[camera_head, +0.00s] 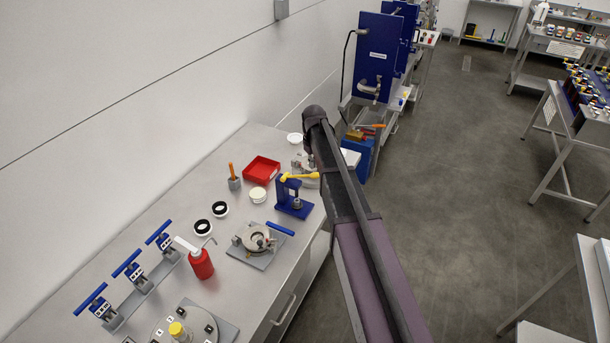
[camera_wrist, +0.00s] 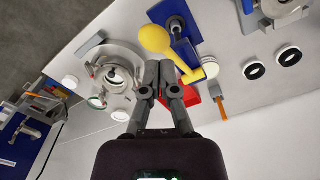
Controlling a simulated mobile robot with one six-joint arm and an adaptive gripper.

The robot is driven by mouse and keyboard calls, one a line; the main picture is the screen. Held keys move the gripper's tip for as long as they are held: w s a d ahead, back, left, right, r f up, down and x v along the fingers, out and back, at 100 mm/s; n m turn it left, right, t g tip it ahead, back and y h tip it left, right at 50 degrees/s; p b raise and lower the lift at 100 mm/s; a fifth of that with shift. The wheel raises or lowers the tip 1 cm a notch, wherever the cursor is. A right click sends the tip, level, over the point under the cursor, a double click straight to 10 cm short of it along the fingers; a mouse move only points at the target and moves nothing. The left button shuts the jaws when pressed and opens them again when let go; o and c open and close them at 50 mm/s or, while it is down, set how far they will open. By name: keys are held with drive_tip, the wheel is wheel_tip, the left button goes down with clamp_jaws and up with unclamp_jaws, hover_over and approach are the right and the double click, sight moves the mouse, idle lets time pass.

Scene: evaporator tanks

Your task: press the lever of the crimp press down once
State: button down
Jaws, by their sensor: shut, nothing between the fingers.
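The crimp press (camera_head: 293,203) is blue and stands near the right end of the bench. Its yellow lever (camera_head: 300,176) sticks out to the right at the top, roughly level. In the wrist view the blue press (camera_wrist: 185,50) lies beyond my fingers, and the lever's round yellow knob (camera_wrist: 154,38) is just ahead of the fingertips. My gripper (camera_wrist: 159,70) is shut and empty, beside the lever; I cannot tell whether it touches it. In the head view my arm hides most of the gripper.
A grey round fixture (camera_wrist: 112,75) stands close to my fingers on the other side. A red tray (camera_head: 261,170), a grey clamp fixture (camera_head: 257,240) and a red bottle (camera_head: 201,263) share the bench. The floor (camera_head: 450,200) to the right is clear.

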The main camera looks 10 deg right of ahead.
wheel_tip(320, 180, down, 9)
drive_tip(key=b, duration=0.8)
drive_tip(key=shift+s+d+r+b, duration=0.15)
drive_tip(key=shift+s+d+b, duration=0.15)
drive_tip(key=shift+b, duration=0.1)
idle(2.1)
drive_tip(key=shift+r+p, duration=5.85)
drive_tip(key=shift+p, duration=0.05)
drive_tip(key=s+f+m+b, duration=0.1)
drive_tip(key=s+f+b, duration=0.4)
drive_tip(key=s, duration=0.4)
drive_tip(key=s+f+m+b, duration=0.2)
drive_tip(key=s+f+b, duration=0.4)
drive_tip(key=s, duration=0.4)
drive_tip(key=s+f+m+b, duration=0.1)
drive_tip(key=s+f+b, duration=0.5)
drive_tip(key=s, duration=0.3)
drive_tip(key=shift+s+a+m, duration=0.3)
drive_tip(key=shift+a+m, duration=0.05)
drive_tip(key=shift+m, duration=0.05)
